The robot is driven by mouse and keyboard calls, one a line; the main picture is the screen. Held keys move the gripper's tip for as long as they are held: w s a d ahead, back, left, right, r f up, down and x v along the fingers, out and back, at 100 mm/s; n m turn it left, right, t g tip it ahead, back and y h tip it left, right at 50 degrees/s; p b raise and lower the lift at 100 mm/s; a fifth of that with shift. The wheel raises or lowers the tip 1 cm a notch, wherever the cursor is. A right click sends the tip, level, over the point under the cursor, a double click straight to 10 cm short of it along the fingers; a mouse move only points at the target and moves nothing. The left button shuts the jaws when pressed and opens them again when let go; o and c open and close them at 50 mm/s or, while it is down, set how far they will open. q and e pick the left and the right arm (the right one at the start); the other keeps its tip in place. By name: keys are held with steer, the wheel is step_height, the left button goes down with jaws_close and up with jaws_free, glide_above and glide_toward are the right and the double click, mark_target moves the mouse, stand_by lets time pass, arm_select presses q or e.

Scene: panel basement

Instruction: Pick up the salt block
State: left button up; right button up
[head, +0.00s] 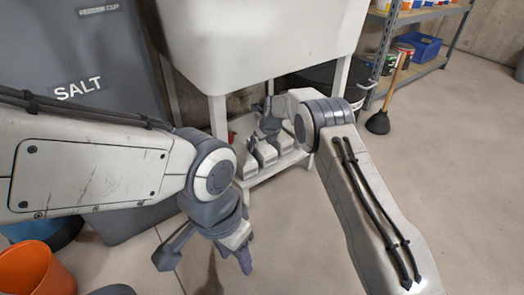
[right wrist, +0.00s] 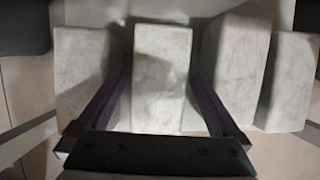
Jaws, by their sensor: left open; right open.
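Several pale, marbled salt blocks stand in a row on a low white shelf (head: 268,174) under the white tub. In the right wrist view, one block (right wrist: 162,70) lies between the two dark fingers of my right gripper (right wrist: 160,85). The fingers are open, one along each side of it; I cannot tell whether they touch it. In the head view, my right gripper (head: 263,130) reaches down at the blocks (head: 266,154), partly hidden by its own arm. My left gripper (head: 207,260) is open and empty above the floor, lower in the head view.
Neighbouring blocks stand close on the left (right wrist: 80,70) and right (right wrist: 236,70). The white tub (head: 260,45) overhangs the shelf. A grey bin marked SALT (head: 85,60) stands left, an orange bucket (head: 35,270) lower left.

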steer(key=shift+f+p, duration=0.2)
steer(key=shift+p, duration=0.15)
stand_by(0.3)
jaws_close()
steer(key=shift+w+r, duration=0.1)
steer(key=shift+r, duration=0.1)
